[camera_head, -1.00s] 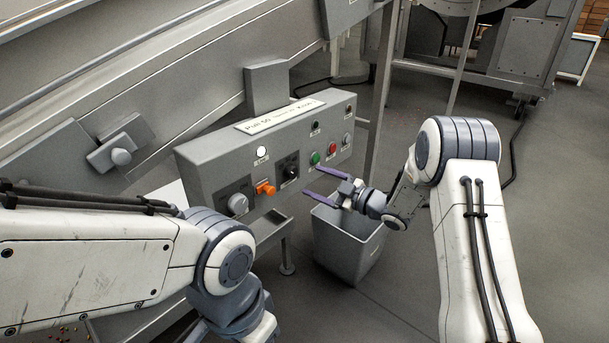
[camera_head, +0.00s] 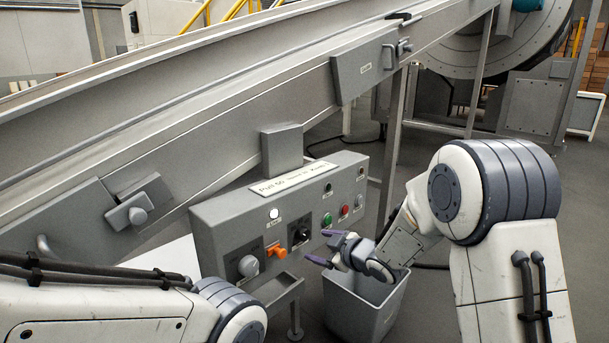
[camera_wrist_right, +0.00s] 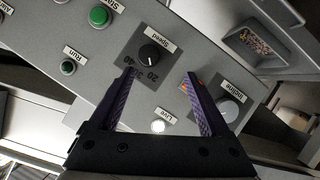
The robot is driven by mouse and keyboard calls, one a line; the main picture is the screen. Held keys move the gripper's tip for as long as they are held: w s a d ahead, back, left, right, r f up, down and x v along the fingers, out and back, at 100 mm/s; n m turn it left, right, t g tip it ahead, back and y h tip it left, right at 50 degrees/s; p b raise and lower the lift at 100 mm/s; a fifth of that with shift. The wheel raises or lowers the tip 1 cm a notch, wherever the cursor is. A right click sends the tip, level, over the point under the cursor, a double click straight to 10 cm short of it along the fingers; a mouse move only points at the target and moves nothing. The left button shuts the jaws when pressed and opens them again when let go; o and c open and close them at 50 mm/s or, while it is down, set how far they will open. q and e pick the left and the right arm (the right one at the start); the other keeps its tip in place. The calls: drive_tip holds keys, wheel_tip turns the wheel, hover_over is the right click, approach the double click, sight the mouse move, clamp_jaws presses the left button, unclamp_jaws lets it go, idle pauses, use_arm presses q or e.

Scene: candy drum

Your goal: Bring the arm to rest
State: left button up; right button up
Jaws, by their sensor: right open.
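My right gripper (camera_head: 322,247) is open and empty, its purple fingers just in front of the grey control panel (camera_head: 232,222). In the right wrist view the gripper (camera_wrist_right: 160,82) faces the panel, with the black speed knob (camera_wrist_right: 149,54) beyond and between its fingertips. The orange switch (camera_head: 277,251) is left of the fingers in the head view and is partly hidden behind a finger in the wrist view. My left arm enters at the lower left of the head view; its gripper is out of the frame.
A grey bin (camera_head: 368,310) stands on the floor below my right gripper. The inclined conveyor (camera_head: 235,120) rises behind the panel toward a large drum (camera_head: 505,45). A small tray (camera_wrist_right: 262,45) with candies shows in the wrist view. Open floor lies right of the bin.

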drive_tip(key=s+a+m+g+h, duration=0.1)
drive_tip(key=s+m+g+h, duration=0.35)
drive_tip(key=s, duration=1.55)
drive_tip(key=s+m+g+h, duration=0.1)
drive_tip(key=s+g, duration=0.6)
drive_tip(key=s, duration=1.3)
wheel_tip(320, 180, up, 27)
drive_tip(key=p, duration=2.7)
drive_tip(key=shift+s, duration=0.2)
